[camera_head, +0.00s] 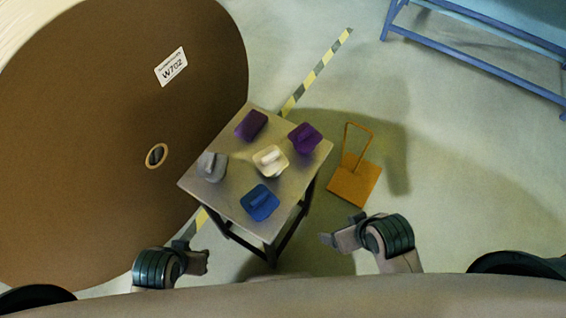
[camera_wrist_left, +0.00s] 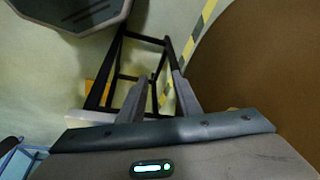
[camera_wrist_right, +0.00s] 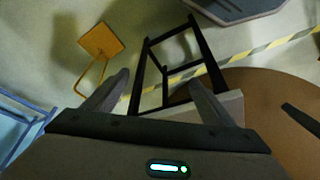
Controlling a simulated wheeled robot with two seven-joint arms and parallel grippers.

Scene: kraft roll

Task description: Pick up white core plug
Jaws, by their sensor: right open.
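The white core plug (camera_head: 270,160) sits near the middle of a small grey table (camera_head: 231,207), with its raised grip facing up. My right gripper (camera_head: 327,239) is open and empty, off the table's near right side and apart from the plug. Its spread fingers also show in the right wrist view (camera_wrist_right: 158,78). My left gripper (camera_head: 206,262) is near the bottom, left of the table's near corner. In the left wrist view its fingers (camera_wrist_left: 158,85) are apart with nothing between them. Neither wrist view shows the white plug.
Around the white plug stand a blue plug (camera_head: 260,203), a grey plug (camera_head: 211,167), a purple plug (camera_head: 304,138) and a purple block (camera_head: 251,125). A large brown roll (camera_head: 90,120) rises at left. An orange plate with a handle (camera_head: 353,185) is on the floor at right.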

